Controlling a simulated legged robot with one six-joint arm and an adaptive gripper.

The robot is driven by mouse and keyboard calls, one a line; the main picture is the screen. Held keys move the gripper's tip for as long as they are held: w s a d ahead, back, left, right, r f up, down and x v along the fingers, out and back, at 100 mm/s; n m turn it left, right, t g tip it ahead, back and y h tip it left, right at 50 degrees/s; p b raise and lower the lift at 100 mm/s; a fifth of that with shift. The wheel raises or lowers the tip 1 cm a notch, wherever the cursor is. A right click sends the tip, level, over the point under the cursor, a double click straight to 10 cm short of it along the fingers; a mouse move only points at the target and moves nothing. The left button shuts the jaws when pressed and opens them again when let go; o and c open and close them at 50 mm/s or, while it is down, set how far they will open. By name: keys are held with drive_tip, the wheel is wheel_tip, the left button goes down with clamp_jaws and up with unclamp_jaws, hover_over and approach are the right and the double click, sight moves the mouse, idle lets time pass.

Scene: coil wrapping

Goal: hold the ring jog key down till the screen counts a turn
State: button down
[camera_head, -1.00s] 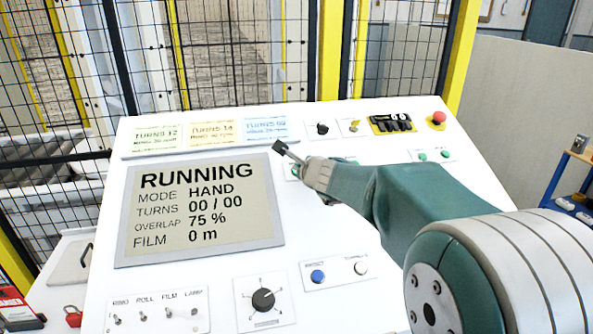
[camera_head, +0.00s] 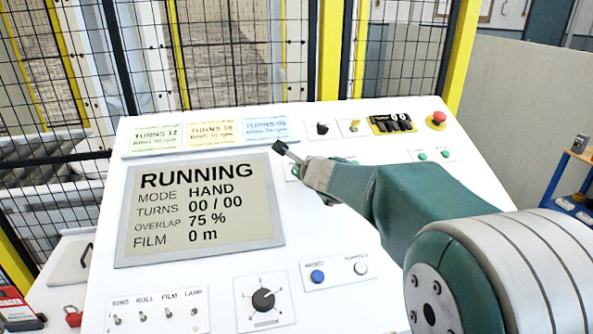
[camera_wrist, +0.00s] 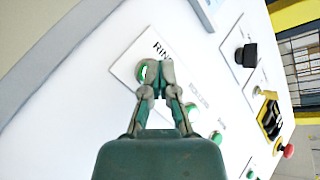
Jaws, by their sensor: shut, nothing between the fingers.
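The screen (camera_head: 200,207) on the sloped white panel reads RUNNING, MODE HAND, TURNS 00 / 00, OVERLAP 75 %, FILM 0 m. My gripper (camera_head: 283,149) is over the panel just right of the screen. In the wrist view my gripper (camera_wrist: 156,82) is shut and empty. Its tips are over the lit green ring jog key (camera_wrist: 143,72) on a plate whose label begins "RING". The tips partly cover that key, and I cannot tell whether they press it. In the head view my gripper and arm largely hide this plate.
More green keys (camera_wrist: 192,112) sit along the same plate. Toggle switches (camera_head: 141,314), a rotary dial (camera_head: 263,299) and a blue button (camera_head: 317,276) lie lower. Mesh fencing stands behind.

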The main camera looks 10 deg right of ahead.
drive_tip(key=shift+s+r, duration=0.3)
drive_tip(key=shift+r, duration=0.45)
drive_tip(key=shift+s+r, duration=0.35)
drive_tip(key=shift+r, duration=0.4)
drive_tip(key=shift+s+r, duration=0.35)
drive_tip(key=shift+r, duration=0.45)
drive_tip(key=shift+s+r, duration=0.35)
drive_tip(key=shift+r, duration=0.4)
